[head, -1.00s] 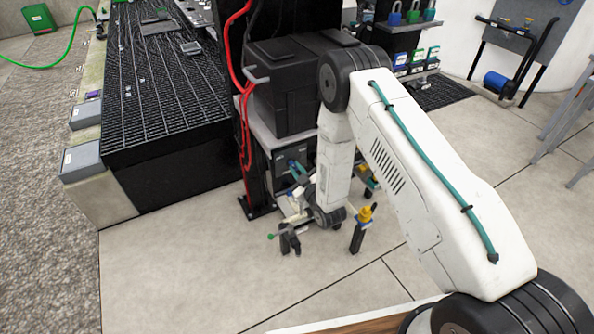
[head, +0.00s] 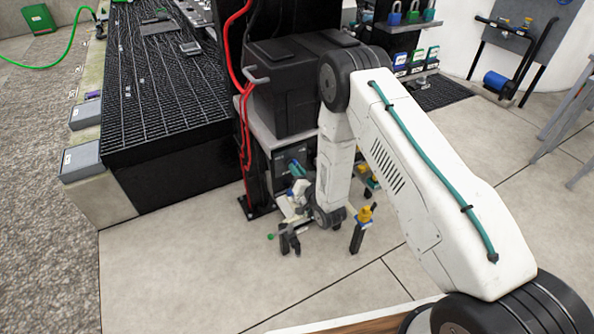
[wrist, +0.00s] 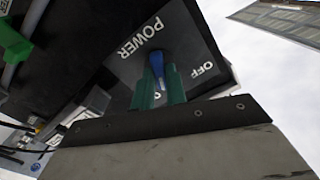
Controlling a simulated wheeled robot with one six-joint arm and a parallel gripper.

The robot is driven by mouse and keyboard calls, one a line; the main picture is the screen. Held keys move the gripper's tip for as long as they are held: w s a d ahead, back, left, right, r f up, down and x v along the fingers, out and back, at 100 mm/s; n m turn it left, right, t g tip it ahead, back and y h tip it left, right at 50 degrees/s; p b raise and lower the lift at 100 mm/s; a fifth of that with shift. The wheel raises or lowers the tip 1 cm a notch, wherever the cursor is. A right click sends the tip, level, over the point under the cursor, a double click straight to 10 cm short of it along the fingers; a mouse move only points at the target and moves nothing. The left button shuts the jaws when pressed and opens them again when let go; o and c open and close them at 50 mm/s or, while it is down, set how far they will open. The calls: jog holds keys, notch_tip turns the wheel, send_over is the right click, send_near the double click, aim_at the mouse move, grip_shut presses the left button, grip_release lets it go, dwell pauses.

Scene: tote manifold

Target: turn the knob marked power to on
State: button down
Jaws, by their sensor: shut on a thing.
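In the wrist view, a dark panel (wrist: 190,35) carries white POWER lettering and the word OFF at the right. A blue knob (wrist: 157,62) stands out from the panel. My gripper (wrist: 161,82) has teal fingers on either side of the knob and is shut on it. Another label under the fingers is mostly hidden, with one round character showing. I cannot tell exactly which mark the knob points to. In the head view, my gripper (head: 298,169) is at the front of the dark panel (head: 283,158), low under the black box; the knob is too small to make out there.
A black box (head: 290,95) sits on a shelf above the panel. Red cables (head: 245,140) run down the post to its left. A post with a yellow top (head: 362,225) stands right of my wrist. A black grated bench (head: 165,100) is at left.

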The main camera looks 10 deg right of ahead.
jog(key=shift+m, duration=2)
jog(key=c, duration=1.4)
grip_release()
jog(key=shift+c, duration=0.2)
jog(key=v, duration=0.8)
